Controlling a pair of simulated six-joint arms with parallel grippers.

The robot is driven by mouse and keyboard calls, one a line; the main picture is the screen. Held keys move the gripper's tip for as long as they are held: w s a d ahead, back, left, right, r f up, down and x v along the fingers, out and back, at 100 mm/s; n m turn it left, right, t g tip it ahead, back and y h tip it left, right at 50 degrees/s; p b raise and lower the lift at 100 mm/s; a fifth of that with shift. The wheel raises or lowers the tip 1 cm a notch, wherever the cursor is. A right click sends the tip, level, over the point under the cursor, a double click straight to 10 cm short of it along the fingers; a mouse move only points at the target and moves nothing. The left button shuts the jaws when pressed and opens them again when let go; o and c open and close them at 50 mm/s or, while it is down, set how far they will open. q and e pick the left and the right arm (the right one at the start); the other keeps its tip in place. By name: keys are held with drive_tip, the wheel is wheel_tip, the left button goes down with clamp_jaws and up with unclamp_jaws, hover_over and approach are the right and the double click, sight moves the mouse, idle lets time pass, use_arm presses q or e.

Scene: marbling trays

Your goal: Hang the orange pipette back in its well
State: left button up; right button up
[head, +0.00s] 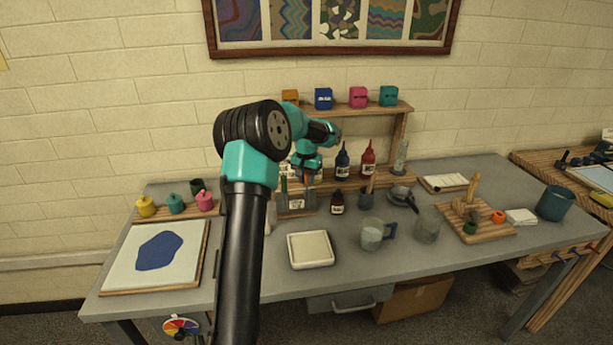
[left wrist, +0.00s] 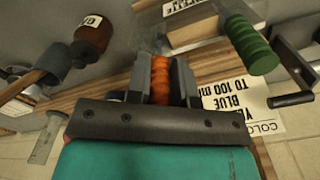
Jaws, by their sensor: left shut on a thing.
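My left gripper (head: 308,177) reaches over the table to the front of the wooden shelf. It is shut on the orange pipette (head: 306,181). In the left wrist view, the pipette's ridged orange grip (left wrist: 160,78) sits between the two dark fingers; its lower end is hidden. A labelled rack (head: 297,211) stands just below the gripper in the head view. A green pipette (head: 284,186) stands at the rack, and its ridged green handle (left wrist: 250,45) shows right of my fingers in the wrist view. I cannot tell whether the orange pipette touches the rack. My right gripper is not in view.
A dark bottle (head: 337,204) and a cup with tools (head: 366,196) stand right of the rack. A white tray (head: 310,249) lies in front. Blue (head: 342,161) and red (head: 368,159) bottles stand on the shelf base. A printed card (left wrist: 235,100) lies near my fingers.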

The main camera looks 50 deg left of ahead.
use_arm(q)
drive_tip(key=shift+f, duration=0.8)
drive_tip(key=o, duration=0.7)
drive_tip(key=shift+c, duration=0.2)
wheel_tip(320, 180, up, 17)
drive_tip(key=shift+r, duration=0.2)
idle(0.5)
